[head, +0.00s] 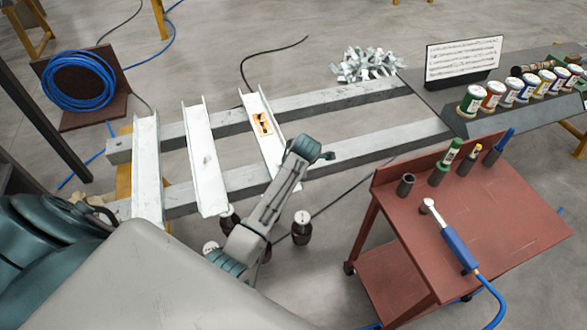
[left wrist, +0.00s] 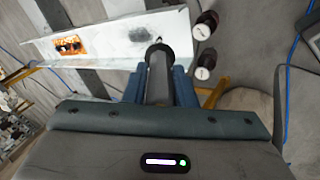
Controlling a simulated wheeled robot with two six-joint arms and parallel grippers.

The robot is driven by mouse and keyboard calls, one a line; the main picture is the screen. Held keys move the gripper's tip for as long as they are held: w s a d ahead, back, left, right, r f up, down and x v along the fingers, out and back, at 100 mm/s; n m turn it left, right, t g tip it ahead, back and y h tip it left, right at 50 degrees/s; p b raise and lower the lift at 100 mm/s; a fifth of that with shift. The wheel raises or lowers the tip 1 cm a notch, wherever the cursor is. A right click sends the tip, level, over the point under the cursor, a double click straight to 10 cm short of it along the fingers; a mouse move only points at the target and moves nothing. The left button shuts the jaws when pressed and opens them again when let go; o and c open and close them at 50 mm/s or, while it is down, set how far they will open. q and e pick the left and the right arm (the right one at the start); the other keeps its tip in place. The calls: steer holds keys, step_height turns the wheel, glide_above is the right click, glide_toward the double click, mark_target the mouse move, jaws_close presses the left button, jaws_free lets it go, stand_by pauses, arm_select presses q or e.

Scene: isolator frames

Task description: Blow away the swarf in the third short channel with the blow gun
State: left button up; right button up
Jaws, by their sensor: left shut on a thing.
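Three short white channels lie across two grey beams: left (head: 147,170), middle (head: 206,160) and right (head: 255,108). The right one bears an orange label (head: 262,125) and also shows in the left wrist view (left wrist: 105,40), with a dark smudge (left wrist: 139,35) on it. I cannot tell whether that is swarf. My left gripper (left wrist: 160,80) is shut on a dark grey cylinder (left wrist: 160,72) whose tip points towards this channel. In the head view, my arm hides its near part. The blow gun (head: 457,247), blue-handled with a silver nozzle, lies on the red cart. My right gripper is not in view.
The red cart (head: 510,228) has an empty-looking dark holder (head: 405,185) and several upright tools. Tangled metal shavings (head: 368,65) sit behind the beams. Dark white-topped objects (head: 301,228) stand near my left arm. A blue hose (head: 492,300) trails from the blow gun.

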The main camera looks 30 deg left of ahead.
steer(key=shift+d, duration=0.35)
arm_select(q)
steer(key=shift+f, duration=0.45)
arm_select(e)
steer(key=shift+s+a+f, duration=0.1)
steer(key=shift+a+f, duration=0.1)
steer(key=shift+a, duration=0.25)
arm_select(q)
steer(key=shift+w+a, duration=0.1)
